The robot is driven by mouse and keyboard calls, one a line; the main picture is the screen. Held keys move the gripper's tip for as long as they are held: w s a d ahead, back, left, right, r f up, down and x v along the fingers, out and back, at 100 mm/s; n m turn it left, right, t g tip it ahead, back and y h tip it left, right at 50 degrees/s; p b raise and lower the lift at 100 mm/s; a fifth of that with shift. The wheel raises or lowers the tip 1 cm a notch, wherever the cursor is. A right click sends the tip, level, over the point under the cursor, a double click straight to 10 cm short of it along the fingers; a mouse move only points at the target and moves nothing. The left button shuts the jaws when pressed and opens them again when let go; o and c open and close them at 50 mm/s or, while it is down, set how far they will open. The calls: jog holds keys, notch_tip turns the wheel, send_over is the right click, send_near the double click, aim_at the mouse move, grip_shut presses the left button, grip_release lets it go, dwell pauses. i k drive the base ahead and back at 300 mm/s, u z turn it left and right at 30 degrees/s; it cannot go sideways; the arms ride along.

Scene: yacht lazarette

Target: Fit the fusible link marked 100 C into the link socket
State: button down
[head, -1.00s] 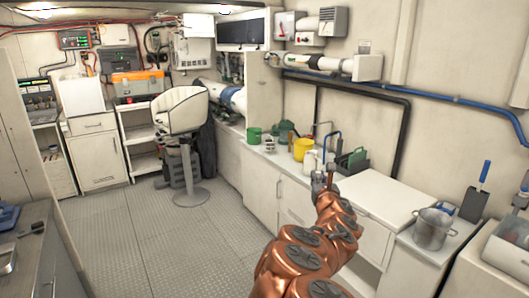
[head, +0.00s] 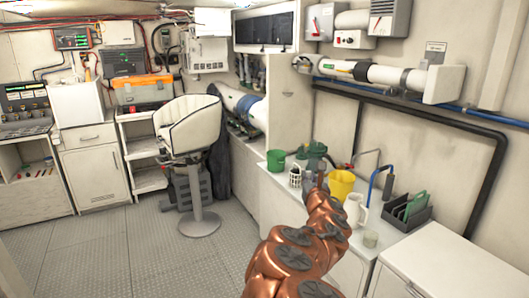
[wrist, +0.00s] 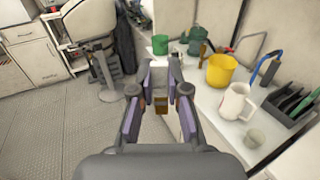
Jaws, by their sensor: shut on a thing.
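My gripper (head: 318,182) is raised in front of the counter, and the wrist view shows its fingers (wrist: 160,80) shut. A small brown-gold piece (wrist: 160,105) shows between the fingers. It may be the fusible link, but no 100 C marking can be read. In the head view the arm and gripper hide most of what is held. I cannot pick out the link socket for certain in either view.
A counter (head: 283,195) along the right wall holds a green cup (head: 276,161), yellow bucket (head: 341,185), white jug (head: 356,210) and dark rack (head: 407,213). A white seat (head: 189,128) stands ahead. The floor (head: 130,245) at left is clear.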

aim_at(326, 41)
jog(key=u, duration=0.2)
jog(key=i, duration=2.95)
jog(key=u, duration=0.1)
